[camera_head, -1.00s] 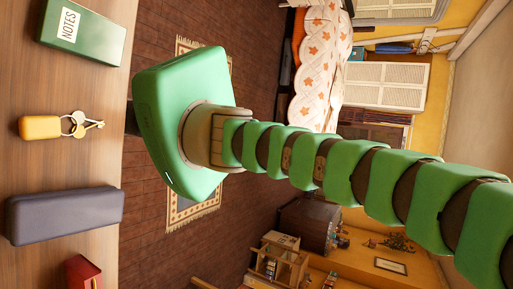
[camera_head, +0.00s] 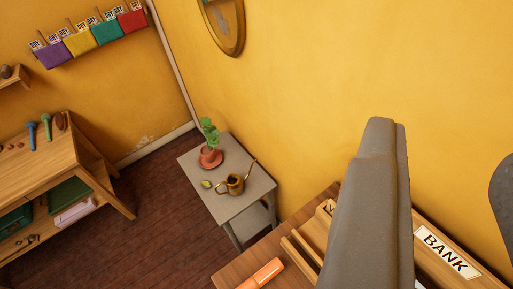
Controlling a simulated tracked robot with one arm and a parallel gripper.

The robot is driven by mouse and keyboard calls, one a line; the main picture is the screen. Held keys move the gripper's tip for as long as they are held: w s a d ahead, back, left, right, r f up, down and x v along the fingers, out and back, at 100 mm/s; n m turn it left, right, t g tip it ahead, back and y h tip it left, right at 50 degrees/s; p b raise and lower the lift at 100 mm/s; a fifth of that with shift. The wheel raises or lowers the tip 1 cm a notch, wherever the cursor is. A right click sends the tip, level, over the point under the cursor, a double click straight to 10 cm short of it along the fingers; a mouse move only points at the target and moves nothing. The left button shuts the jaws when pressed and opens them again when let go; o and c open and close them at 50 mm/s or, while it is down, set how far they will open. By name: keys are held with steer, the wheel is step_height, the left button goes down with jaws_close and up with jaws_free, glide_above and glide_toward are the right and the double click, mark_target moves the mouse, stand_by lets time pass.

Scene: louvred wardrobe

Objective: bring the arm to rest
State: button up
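The grey part of my gripper (camera_head: 380,125) rises from the bottom edge, right of the middle, in front of a wooden desk. A line runs down its right side; I cannot tell whether this is two fingers together or one finger. A darker grey rounded piece is cut off by the right edge. I see nothing held, and the gap between fingers cannot be made out.
The wooden desk (camera_head: 232,280) carries an orange marker (camera_head: 262,274) and a BANK sign (camera_head: 446,252). A small grey table (camera_head: 244,206) holds a potted plant (camera_head: 210,152) and a brass watering can (camera_head: 232,185). A wooden bench (camera_head: 50,165) stands left; dark floor lies between.

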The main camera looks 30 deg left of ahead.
steer(key=shift+a+r, duration=0.1)
steer(key=shift+s, duration=0.1)
step_height(320, 180, down, 13)
steer(key=b, duration=1.3)
